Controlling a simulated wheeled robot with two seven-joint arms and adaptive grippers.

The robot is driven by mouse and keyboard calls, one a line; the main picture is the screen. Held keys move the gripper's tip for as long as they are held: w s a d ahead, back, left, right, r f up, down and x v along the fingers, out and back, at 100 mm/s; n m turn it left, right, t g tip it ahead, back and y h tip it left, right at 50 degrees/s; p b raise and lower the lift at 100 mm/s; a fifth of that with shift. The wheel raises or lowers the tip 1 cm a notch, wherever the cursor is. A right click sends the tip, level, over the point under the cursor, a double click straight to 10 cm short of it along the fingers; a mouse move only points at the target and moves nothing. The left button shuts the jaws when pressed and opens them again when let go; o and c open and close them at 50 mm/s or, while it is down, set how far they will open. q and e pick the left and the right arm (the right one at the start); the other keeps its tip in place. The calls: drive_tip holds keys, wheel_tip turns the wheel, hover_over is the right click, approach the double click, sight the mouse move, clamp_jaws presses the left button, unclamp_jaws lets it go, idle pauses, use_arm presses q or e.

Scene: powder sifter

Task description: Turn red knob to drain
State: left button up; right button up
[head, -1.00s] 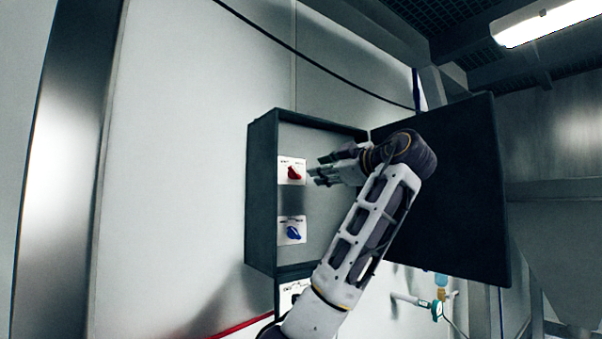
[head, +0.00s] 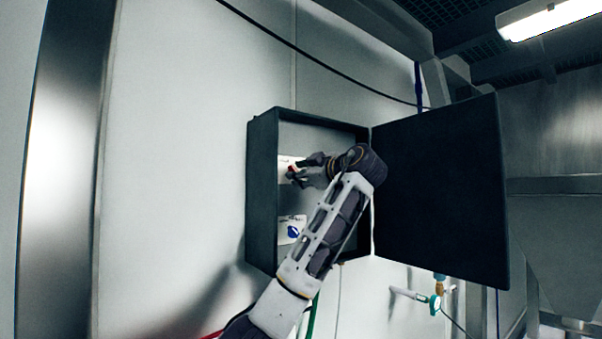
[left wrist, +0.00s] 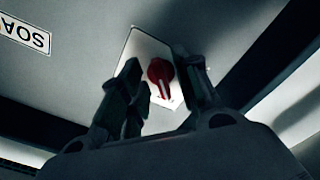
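The red knob (head: 291,171) sits on a white plate inside the open dark control box (head: 262,190). The left wrist view shows the red knob (left wrist: 161,76) between the two fingers of my left gripper (left wrist: 160,88). The fingers are spread, with a gap visible on each side of the knob. In the head view my left gripper (head: 298,172) is at the knob and partly covers it. A blue knob (head: 293,231) is on a second plate below. My right gripper is not in view.
The box's dark door (head: 440,190) stands open to the right of my arm. A green valve (head: 435,301) on a pipe is at the lower right. A label (left wrist: 24,34) shows at the upper left of the left wrist view. The wall left of the box is bare.

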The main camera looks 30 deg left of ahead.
use_arm(q)
drive_tip(key=c, duration=0.7)
clamp_jaws()
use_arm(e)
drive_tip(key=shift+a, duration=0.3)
